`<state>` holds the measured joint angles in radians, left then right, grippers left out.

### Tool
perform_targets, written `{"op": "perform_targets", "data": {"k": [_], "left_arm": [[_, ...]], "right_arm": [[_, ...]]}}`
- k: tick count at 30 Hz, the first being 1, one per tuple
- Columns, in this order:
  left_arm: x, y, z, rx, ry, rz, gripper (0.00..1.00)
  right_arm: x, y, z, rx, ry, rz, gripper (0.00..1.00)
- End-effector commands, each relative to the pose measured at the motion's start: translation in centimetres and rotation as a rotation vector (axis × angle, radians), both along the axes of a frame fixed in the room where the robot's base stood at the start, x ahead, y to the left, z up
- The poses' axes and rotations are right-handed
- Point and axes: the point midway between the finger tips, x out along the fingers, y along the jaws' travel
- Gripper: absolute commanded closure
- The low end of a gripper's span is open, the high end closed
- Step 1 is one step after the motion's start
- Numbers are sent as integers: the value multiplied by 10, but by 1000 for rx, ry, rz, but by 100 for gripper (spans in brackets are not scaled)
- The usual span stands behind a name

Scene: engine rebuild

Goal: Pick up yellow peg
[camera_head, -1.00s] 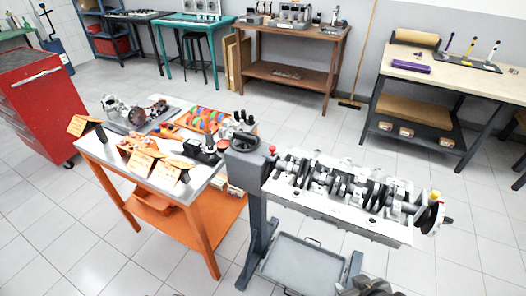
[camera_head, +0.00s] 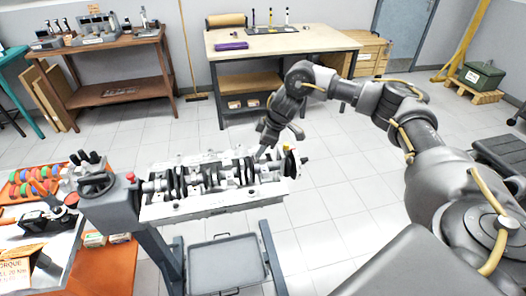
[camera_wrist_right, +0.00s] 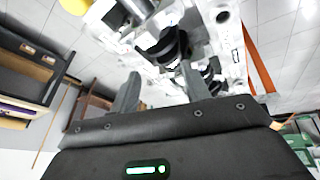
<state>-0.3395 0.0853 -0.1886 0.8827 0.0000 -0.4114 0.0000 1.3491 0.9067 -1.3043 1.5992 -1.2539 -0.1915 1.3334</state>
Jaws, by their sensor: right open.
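The yellow peg (camera_head: 286,147) shows as a small yellow spot at the right end of the engine block (camera_head: 215,207), near the flange of the crankshaft (camera_head: 205,178). In the right wrist view a yellow piece, apparently the peg (camera_wrist_right: 75,5), is cut off by the top edge, left of the fingers. My right gripper (camera_head: 262,152) hangs over the right part of the block, just left of the peg. In the wrist view its two fingers (camera_wrist_right: 160,88) are apart with nothing held between them, and crankshaft parts show beyond. My left gripper is out of view.
The block sits on a grey stand with a tray (camera_head: 225,262) below. An orange-legged table (camera_head: 70,240) with tools stands at the left. A wooden workbench (camera_head: 330,42) stands behind the arm. The floor right of the block is clear.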

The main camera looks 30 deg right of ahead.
Motion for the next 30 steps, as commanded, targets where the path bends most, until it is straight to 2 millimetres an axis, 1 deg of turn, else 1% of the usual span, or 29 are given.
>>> {"op": "perform_targets", "data": {"k": [1, 3, 6, 9, 13, 16, 24, 27, 30], "left_arm": [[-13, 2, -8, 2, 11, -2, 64], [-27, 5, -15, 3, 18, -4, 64], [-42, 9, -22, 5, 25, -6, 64], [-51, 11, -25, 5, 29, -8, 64], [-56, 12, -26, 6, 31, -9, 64], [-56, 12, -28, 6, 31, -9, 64], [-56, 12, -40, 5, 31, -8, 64], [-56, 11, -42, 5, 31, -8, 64], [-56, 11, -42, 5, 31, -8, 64]], "right_arm": [[-1, -31, 21, -7, 29, -79, 53], [-8, -63, 41, -1, 78, -177, 53], [-19, -94, 62, 16, 130, -286, 53], [-28, -111, 74, 30, 162, -352, 53], [-32, -118, 79, 39, 178, -385, 53], [-32, -118, 76, 40, 180, -386, 53], [-22, -112, 36, 40, 180, -383, 53], [-20, -111, 27, 40, 178, -382, 53], [-19, -110, 24, 39, 177, -382, 53]]}}
